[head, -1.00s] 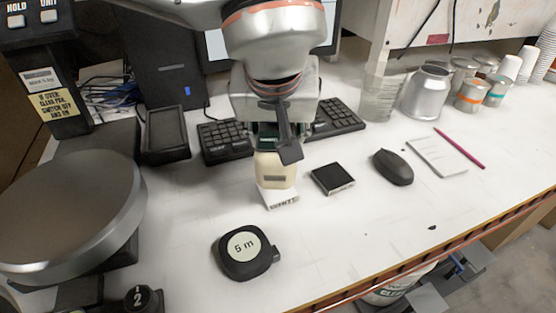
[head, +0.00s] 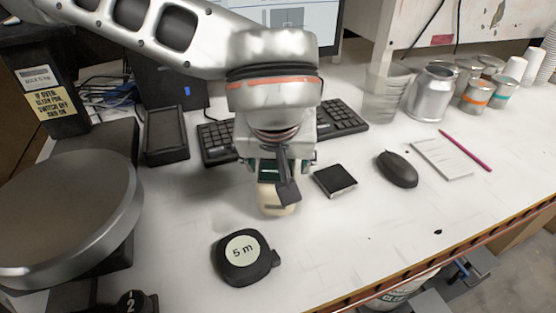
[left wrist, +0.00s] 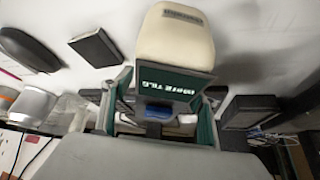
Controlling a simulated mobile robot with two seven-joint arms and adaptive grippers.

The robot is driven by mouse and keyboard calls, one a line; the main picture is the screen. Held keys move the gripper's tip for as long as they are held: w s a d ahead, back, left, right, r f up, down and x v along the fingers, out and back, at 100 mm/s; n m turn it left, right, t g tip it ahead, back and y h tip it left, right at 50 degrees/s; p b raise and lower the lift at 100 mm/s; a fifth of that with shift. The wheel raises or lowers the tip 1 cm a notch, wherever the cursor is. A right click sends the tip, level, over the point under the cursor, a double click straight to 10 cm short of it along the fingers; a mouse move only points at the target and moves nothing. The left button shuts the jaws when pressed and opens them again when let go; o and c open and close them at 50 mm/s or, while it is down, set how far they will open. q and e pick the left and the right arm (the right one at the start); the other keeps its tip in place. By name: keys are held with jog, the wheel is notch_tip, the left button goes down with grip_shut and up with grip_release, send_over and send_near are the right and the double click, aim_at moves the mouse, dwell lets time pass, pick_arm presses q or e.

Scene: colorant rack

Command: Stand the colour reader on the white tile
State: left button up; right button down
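My right gripper is not in view.
A black tape measure (head: 243,257) lies in front of the reader. A small black square box (head: 335,180) is close on the right, then a mouse (head: 397,169) and notepad (head: 442,158). A keyboard (head: 216,143) is behind; a round scale pan (head: 65,215) is left.

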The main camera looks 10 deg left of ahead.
aim_at(277, 169)
pick_arm(q)
jog(key=shift+r, duration=0.1)
jog(key=shift+r, duration=0.25)
jog(key=p+v, duration=0.2)
jog(key=v, duration=0.8)
jog(key=shift+s+r, duration=0.2)
jog(key=shift+s+d+r, duration=0.1)
jog(key=shift+s+r, duration=0.2)
jog(key=shift+r, duration=0.15)
